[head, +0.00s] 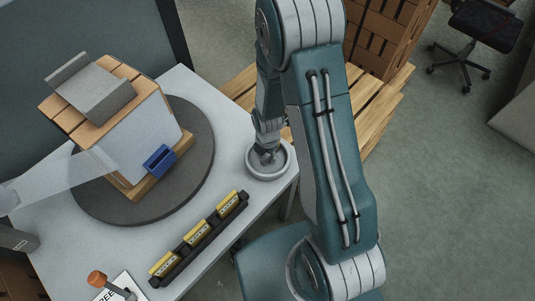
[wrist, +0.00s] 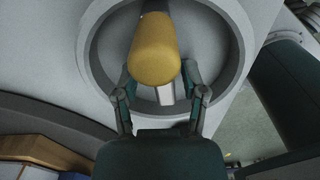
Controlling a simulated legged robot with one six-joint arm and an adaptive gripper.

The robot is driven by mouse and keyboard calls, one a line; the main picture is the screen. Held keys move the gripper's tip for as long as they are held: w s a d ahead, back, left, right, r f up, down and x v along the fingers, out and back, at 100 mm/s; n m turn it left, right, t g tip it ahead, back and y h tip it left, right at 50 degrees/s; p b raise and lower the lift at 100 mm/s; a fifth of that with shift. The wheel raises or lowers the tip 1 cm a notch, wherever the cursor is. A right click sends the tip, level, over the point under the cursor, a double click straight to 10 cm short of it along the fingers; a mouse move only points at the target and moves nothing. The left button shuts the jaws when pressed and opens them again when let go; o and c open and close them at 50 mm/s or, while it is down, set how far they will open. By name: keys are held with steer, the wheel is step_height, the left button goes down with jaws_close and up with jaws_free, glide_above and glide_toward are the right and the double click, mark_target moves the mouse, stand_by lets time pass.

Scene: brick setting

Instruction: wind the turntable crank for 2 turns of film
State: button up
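The turntable (head: 203,160) is a dark grey disc on the table at left. It carries a boxy load (head: 155,125) with clear film (head: 75,175) running to it from the left. The crank's round grey dish (head: 284,166) sits at the table's right corner; it also shows in the wrist view (wrist: 92,45). The crank's yellow knob (wrist: 155,50) stands in the dish above a pale crank arm (wrist: 165,94). My gripper (wrist: 158,72) is over the dish, its fingers apart on either side of the knob's near end. Narrow gaps seem to show beside the knob.
A black rack (head: 215,225) with three yellow labelled blocks lies along the table's front edge. An orange-knobbed lever (head: 97,279) stands at bottom left beside a lettered card. Stacked boxes on a wooden pallet (head: 378,115) stand behind my arm. The floor at right is mostly clear.

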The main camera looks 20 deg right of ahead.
steer(key=shift+s+r, duration=0.1)
step_height(320, 180, up, 12)
stand_by(0.7)
steer(key=shift+a+f, duration=0.1)
steer(key=shift+f, duration=0.1)
